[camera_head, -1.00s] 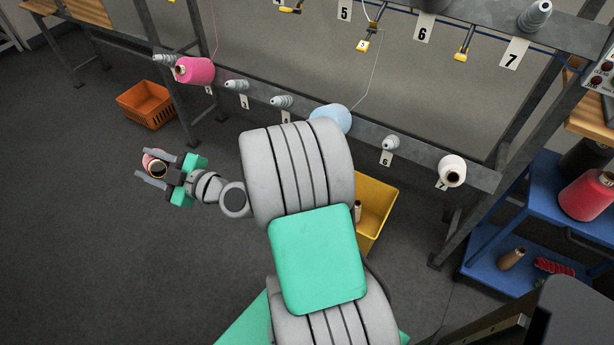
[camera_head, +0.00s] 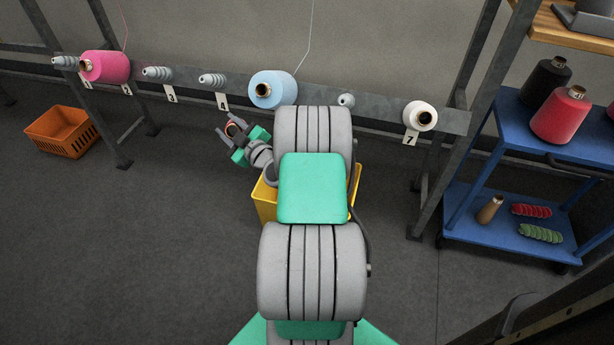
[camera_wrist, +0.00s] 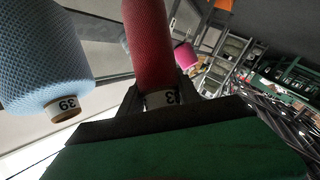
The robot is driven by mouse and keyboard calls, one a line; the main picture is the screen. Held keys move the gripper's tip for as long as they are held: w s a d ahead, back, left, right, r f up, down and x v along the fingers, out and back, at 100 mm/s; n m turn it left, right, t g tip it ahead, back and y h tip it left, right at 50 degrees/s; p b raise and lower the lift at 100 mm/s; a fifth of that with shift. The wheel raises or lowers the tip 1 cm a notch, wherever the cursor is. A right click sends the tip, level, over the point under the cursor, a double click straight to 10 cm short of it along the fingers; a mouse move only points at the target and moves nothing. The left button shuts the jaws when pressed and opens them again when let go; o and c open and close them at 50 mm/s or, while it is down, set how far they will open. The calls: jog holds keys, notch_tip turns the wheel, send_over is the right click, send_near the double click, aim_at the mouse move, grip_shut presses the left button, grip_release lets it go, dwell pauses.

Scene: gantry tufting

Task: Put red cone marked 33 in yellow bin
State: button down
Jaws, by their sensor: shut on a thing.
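My gripper (camera_head: 229,134) is shut on a red cone (camera_wrist: 147,42), seen in the wrist view with its tube end and a white label between the fingers. The label is partly hidden; a 3 shows on it. The yellow bin (camera_head: 265,208) stands on the floor, to the right of and below my gripper in the picture. My arm hides much of the bin, and its inside is mostly out of sight.
A light blue cone (camera_head: 273,88) sits on the rail close to my gripper; it also shows in the wrist view (camera_wrist: 45,62). Pink (camera_head: 105,67) and white (camera_head: 420,116) cones sit on the same rail. A blue cart (camera_head: 490,150) stands right, an orange crate (camera_head: 62,131) left.

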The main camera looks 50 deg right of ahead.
jog(key=s+d+f+m+g+h+b, duration=0.1)
jog(key=s+d+f+m+h+b, duration=0.1)
jog(key=d+f+b, duration=0.8)
jog(key=s+d+f+m+g+h+b, duration=0.1)
jog(key=s+d+f+h+b, duration=0.4)
jog(key=f, duration=1.7)
jog(key=shift+s+d+f+m+g+b, duration=0.35)
jog(key=shift+s+d+m+b, duration=0.55)
jog(key=shift+d+b, duration=2.7)
jog(key=c, duration=0.8)
grip_release()
jog(key=d+p, duration=0.2)
jog(key=shift+d+p, duration=0.2)
jog(key=shift+p, duration=0.1)
jog(key=shift+o, duration=0.2)
jog(key=shift+s+a, duration=0.1)
jog(key=p+v, duration=0.2)
jog(key=v, duration=0.5)
jog(key=shift+s+a, duration=0.2)
jog(key=shift+s, duration=0.05)
jog(key=shift+f, duration=0.1)
